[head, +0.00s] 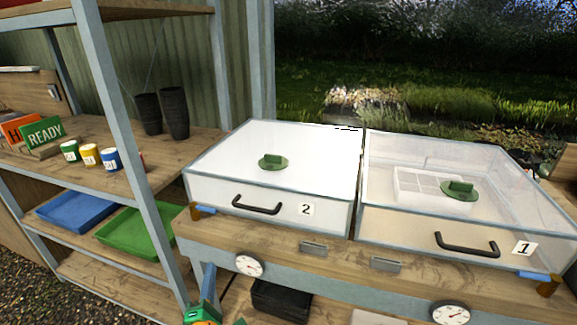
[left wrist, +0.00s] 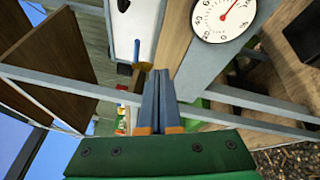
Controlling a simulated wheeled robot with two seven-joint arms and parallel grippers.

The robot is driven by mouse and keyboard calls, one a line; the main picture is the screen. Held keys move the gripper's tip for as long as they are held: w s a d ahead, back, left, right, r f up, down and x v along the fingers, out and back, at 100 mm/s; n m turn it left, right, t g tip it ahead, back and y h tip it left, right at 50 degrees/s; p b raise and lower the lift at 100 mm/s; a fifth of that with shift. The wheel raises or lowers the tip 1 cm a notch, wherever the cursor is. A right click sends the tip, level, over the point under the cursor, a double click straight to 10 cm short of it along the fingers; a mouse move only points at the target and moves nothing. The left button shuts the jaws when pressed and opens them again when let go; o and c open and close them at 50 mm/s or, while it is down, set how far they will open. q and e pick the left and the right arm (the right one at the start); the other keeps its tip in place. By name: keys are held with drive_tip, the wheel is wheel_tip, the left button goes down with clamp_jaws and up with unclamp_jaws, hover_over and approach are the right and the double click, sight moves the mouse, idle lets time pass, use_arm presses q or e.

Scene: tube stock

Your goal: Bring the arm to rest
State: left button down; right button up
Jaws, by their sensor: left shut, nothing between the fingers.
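My right gripper is in neither view.
Box 2 (head: 226,210) and box 1 (head: 395,226) stand shut on the bench. Dials (head: 249,265) hang on its front edge. A shelf rack post (head: 130,130) stands left of my gripper. A black crate (head: 281,299) sits below.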

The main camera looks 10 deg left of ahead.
use_arm(q)
drive_tip(key=s+d+f+n+g+h, duration=0.1)
drive_tip(key=s+f+n+g, duration=0.4)
drive_tip(key=f+n, duration=0.5)
drive_tip(key=s+d+f+n+g+h, duration=0.1)
drive_tip(key=s+f+n+g+h, duration=0.15)
drive_tip(key=s+f+n, duration=0.8)
drive_tip(key=s+d+f+n+g+h+p, duration=0.1)
drive_tip(key=s+d+f+n+g, duration=0.2)
drive_tip(key=s+f+n, duration=0.4)
drive_tip(key=s+d+f+n+g+h, duration=0.1)
drive_tip(key=s+d+f+n+g, duration=0.2)
drive_tip(key=s+n, duration=1.1)
wheel_tip(320, 180, down, 4)
drive_tip(key=n+g, duration=0.2)
drive_tip(key=shift+d+r+g+h+p, duration=0.15)
drive_tip(key=shift+d+g+h+p, duration=0.2)
drive_tip(key=shift+d, duration=0.05)
drive_tip(key=shift+s, duration=0.1)
